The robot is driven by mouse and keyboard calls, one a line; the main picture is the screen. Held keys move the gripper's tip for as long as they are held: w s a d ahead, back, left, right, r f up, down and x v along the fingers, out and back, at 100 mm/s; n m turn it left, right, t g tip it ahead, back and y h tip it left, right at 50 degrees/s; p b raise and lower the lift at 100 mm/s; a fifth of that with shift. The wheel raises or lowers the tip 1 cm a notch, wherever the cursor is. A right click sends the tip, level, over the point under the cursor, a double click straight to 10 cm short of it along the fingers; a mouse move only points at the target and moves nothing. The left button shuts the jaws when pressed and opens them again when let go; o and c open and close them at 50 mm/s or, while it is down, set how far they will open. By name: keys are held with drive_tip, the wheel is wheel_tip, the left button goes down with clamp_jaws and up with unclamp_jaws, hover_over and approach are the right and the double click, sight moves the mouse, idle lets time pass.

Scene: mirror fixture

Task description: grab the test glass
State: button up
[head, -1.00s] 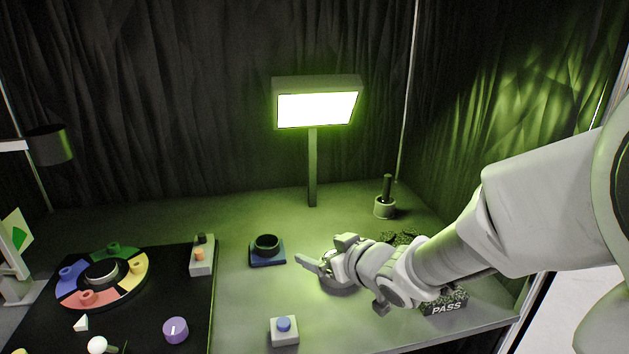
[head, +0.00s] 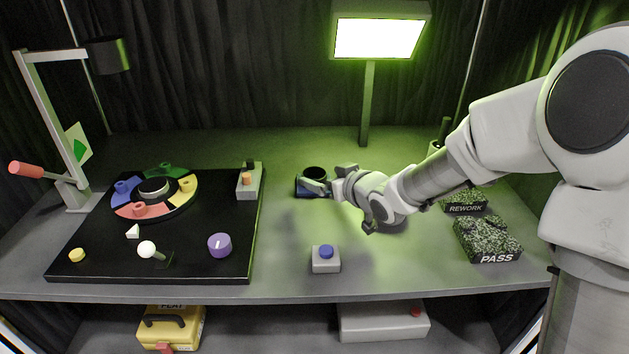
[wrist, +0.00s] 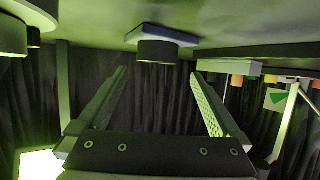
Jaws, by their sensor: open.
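A short dark round piece (head: 315,172), likely the test glass, sits on a blue square base (head: 303,190) on the table, left of my arm. In the wrist view, which is upside down, the dark round piece (wrist: 157,51) and its blue base (wrist: 178,37) appear at the top, past the fingertips. My gripper (head: 318,186) is open and empty, low over the table and overlapping the near side of the base in the head view. In the wrist view the two fingers of my gripper (wrist: 158,74) are wide apart, with the round piece between their lines and beyond them. Contact is not visible.
A lit lamp panel (head: 378,39) stands on a post behind. A black board (head: 110,262) with a coloured ring (head: 188,186) lies left. A blue-button box (head: 326,260) is in front. REWORK (head: 465,209) and PASS (head: 487,240) blocks are right. Table between is mostly clear.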

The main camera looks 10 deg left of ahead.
sight(314, 173)
drive_tip(key=b+x, duration=0.1)
drive_tip(key=x, duration=0.4)
drive_tip(key=shift+w+d+f, duration=0.15)
drive_tip(key=shift+w, duration=0.1)
drive_tip(key=c, duration=1.5)
